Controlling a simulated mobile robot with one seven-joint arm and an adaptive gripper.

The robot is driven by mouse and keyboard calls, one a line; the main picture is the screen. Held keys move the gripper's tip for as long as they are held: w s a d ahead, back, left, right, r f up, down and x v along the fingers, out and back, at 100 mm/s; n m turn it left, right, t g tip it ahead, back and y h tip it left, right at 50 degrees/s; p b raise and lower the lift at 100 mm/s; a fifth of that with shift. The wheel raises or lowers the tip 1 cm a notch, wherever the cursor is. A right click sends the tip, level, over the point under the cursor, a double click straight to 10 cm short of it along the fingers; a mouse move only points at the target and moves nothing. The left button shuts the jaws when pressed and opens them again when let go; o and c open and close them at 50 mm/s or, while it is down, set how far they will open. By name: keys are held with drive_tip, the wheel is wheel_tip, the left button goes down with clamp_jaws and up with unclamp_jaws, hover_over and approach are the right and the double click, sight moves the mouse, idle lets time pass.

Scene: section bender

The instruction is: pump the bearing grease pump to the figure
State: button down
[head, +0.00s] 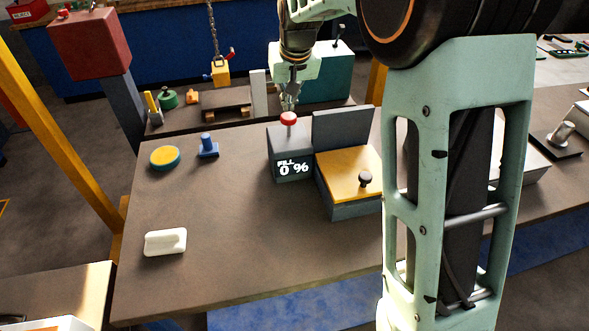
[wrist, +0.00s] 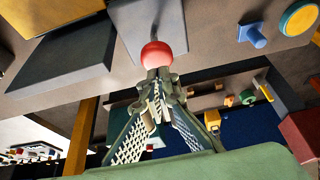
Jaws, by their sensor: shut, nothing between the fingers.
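The bearing grease pump is a grey box (head: 291,154) on the brown table, with a red round knob (head: 288,118) on a short stem on top. Its front display reads "FILL 0 %". My gripper (head: 289,102) is shut and empty, pointing down just above the red knob. In the wrist view the red knob (wrist: 156,55) lies right at the tips of my gripper (wrist: 156,76). I cannot tell whether the tips touch it.
Right of the pump stands a grey box with a yellow lid (head: 350,170) and dark knob. On the table's left are a yellow disc (head: 165,158), a blue peg (head: 207,146) and a white block (head: 165,242). The table's front middle is clear.

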sight(289, 118)
idle(0.4)
drive_tip(key=shift+s+f+b, duration=0.15)
drive_tip(key=shift+f+b, duration=1.55)
drive_tip(key=shift+f, duration=0.7)
drive_tip(key=shift+r, duration=0.1)
drive_tip(key=shift+r+p, duration=2.65)
drive_tip(key=shift+r, duration=1.15)
